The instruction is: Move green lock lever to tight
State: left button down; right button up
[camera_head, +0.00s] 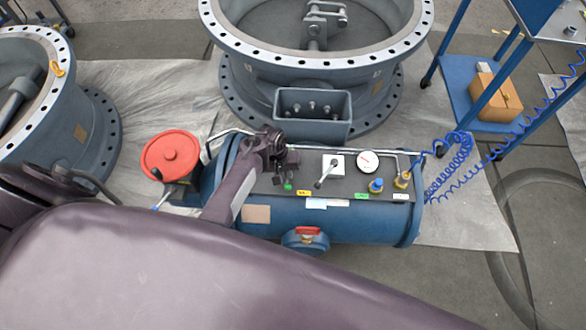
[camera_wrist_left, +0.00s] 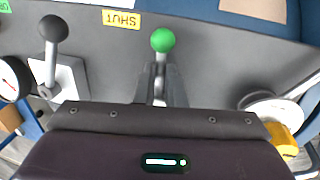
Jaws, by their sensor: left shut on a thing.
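The green lock lever's ball knob (camera_head: 288,186) shows at the front left of the panel on the blue tank. In the left wrist view the green ball (camera_wrist_left: 163,40) stands just beyond my fingertips, on a pale stem. My left gripper (camera_head: 281,170) comes down over this lever from behind. In the left wrist view its narrow fingers (camera_wrist_left: 160,85) are shut around the stem below the ball. The lever's base is hidden by the gripper. My right gripper is not in view.
A dark-knobbed lever on a white plate (camera_head: 333,167) and a round gauge (camera_head: 368,161) sit right of the gripper. A red disc (camera_head: 170,155) stands left of the tank (camera_head: 270,226). A large flanged valve (camera_head: 318,75) rises behind. A blue coiled hose (camera_head: 455,160) hangs at right.

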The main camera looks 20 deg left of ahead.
pick_arm(q)
jog(key=a+m, duration=0.1)
jog(key=m, duration=0.1)
jog(key=shift+s+a+r+m+p, duration=0.1)
jog(key=shift+a+m+p, duration=0.2)
jog(key=shift+a+p, duration=0.05)
jog(key=shift+a+m+g, duration=0.5)
jog(key=shift+a+m, duration=0.2)
jog(key=shift+m, duration=0.7)
jog(key=shift+a, duration=0.1)
jog(key=c, duration=1.5)
grip_release()
notch_tip(320, 180, up, 8)
jog(key=a+p, duration=0.1)
jog(key=p, duration=0.1)
jog(key=shift+a+f, duration=0.25)
